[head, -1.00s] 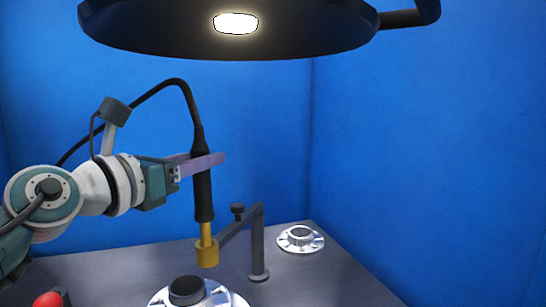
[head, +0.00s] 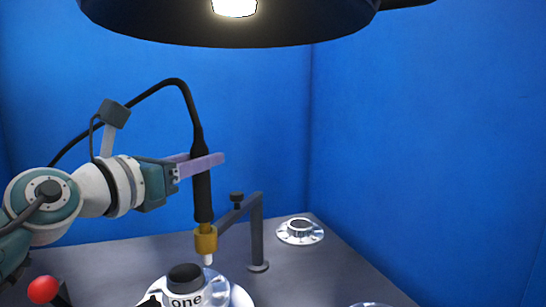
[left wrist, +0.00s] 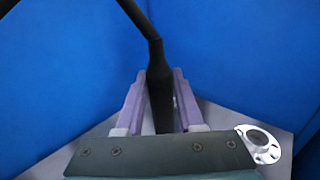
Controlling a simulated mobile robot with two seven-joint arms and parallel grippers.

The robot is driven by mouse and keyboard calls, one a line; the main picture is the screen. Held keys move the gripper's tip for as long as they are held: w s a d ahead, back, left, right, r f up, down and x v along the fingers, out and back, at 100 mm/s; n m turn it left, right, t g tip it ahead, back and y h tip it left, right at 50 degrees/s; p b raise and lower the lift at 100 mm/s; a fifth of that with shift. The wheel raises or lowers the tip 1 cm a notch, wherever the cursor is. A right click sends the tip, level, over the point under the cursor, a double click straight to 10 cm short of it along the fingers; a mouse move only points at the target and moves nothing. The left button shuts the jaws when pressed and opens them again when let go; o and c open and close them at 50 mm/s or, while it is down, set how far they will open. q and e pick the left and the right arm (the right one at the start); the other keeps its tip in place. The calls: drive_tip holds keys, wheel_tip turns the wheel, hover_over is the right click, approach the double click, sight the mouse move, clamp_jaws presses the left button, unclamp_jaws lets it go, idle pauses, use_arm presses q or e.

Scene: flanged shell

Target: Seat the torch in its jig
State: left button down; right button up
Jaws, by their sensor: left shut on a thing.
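The torch (head: 202,190) has a black handle, a cable looping from its top and a pale tip below. My left gripper (head: 208,161), with purple fingers, is shut on the handle and holds the torch upright. The jig is a grey post (head: 257,235) with a side arm carrying a brass ring (head: 206,240). The torch's lower end is within this ring, and the pale tip shows beneath it. The handle's lower end is just above the ring; whether they touch is unclear. In the left wrist view the torch (left wrist: 159,85) stands between both fingers.
A shiny flanged part with a dark top (head: 185,274) stands below the torch tip, marked "one". Another flanged part (head: 300,231) lies at the back right, and a third is cut off at the bottom. A red knob (head: 43,289) is at lower left. A lamp hood (head: 230,25) hangs above.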

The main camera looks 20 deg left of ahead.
use_arm(q)
drive_tip(key=shift+f+b, duration=0.8)
drive_tip(key=shift+f, duration=0.15)
drive_tip(key=shift+c, duration=2.2)
unclamp_jaws()
drive_tip(key=s+a, duration=0.1)
drive_tip(key=s, duration=0.8)
drive_tip(key=shift+s+a+p, duration=0.35)
drive_tip(key=shift+s+a, duration=0.05)
